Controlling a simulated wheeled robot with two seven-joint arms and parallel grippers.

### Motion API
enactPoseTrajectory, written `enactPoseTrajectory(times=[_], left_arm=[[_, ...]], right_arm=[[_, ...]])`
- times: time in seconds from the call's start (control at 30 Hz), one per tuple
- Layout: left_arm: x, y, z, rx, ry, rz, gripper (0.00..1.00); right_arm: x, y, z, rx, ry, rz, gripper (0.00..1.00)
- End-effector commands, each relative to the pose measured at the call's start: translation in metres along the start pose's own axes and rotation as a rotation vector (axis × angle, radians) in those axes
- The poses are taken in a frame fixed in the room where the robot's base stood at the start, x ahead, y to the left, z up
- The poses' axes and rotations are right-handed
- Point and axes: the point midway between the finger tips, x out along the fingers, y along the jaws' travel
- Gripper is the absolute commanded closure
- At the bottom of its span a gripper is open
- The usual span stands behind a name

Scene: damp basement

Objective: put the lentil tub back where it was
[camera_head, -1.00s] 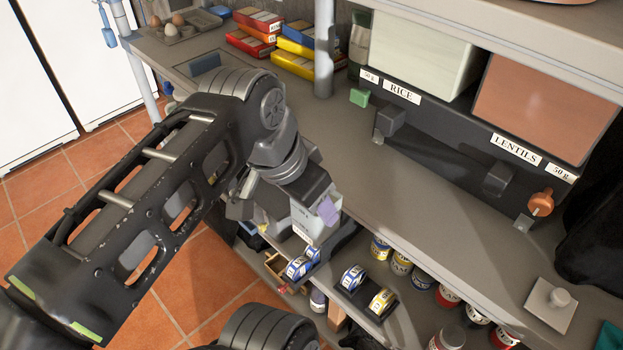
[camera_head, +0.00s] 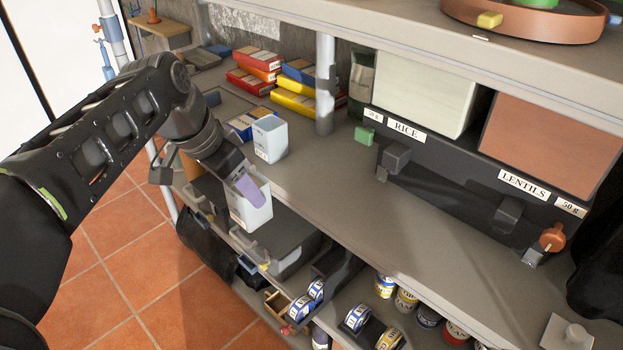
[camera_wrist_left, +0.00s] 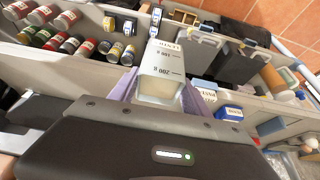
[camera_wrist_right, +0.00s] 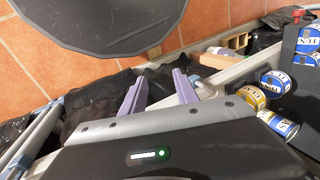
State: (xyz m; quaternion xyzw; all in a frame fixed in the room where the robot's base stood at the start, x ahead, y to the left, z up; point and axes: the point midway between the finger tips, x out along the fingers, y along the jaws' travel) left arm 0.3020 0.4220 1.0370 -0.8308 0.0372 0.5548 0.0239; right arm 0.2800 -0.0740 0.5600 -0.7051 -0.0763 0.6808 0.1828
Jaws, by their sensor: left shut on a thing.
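My left gripper (camera_head: 246,188) is shut on a pale tub, the lentil tub (camera_head: 252,212). In the left wrist view the tub (camera_wrist_left: 162,62) sits between the two purple fingers (camera_wrist_left: 160,92); it has gram marks and a partly readable label beginning "LENTI". In the head view the tub is at the counter's front edge; I cannot tell its exact height. A second pale tub (camera_head: 270,139) stands on the counter just behind it. The dispenser labelled LENTILS (camera_head: 524,185) is at the right. My right gripper (camera_wrist_right: 160,95) is open and empty, seen only in its wrist view.
The counter (camera_head: 330,175) is clear from the second tub to the dispensers. A RICE dispenser (camera_head: 425,95) stands beside the lentil one. A post (camera_head: 325,85) and stacked boxes (camera_head: 260,72) are behind. Tins (camera_head: 405,299) fill the shelf below, beside a grey bin (camera_head: 290,262).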

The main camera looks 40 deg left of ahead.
Motion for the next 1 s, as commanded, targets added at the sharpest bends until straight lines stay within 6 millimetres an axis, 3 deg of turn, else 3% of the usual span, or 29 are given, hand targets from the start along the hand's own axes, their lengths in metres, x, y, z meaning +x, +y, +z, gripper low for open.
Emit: enactPoseTrajectory(times=[0.27, 0.7, 0.83, 1.0], left_arm=[[0.004, 0.000, -0.013, 0.000, -0.001, -0.001, 1.00], [0.044, 0.000, -0.112, 0.000, -0.001, 0.001, 1.00], [0.051, 0.000, -0.127, -0.001, 0.000, -0.001, 1.00], [0.053, 0.000, -0.130, -0.002, 0.001, -0.002, 1.00]], right_arm=[[-0.004, -0.002, 0.000, 0.000, 0.000, 0.000, 0.64], [-0.025, -0.010, 0.000, -0.001, -0.001, 0.000, 0.64], [-0.027, -0.011, 0.000, 0.000, -0.002, 0.000, 0.64], [-0.026, -0.011, 0.000, 0.000, -0.002, 0.000, 0.64]])
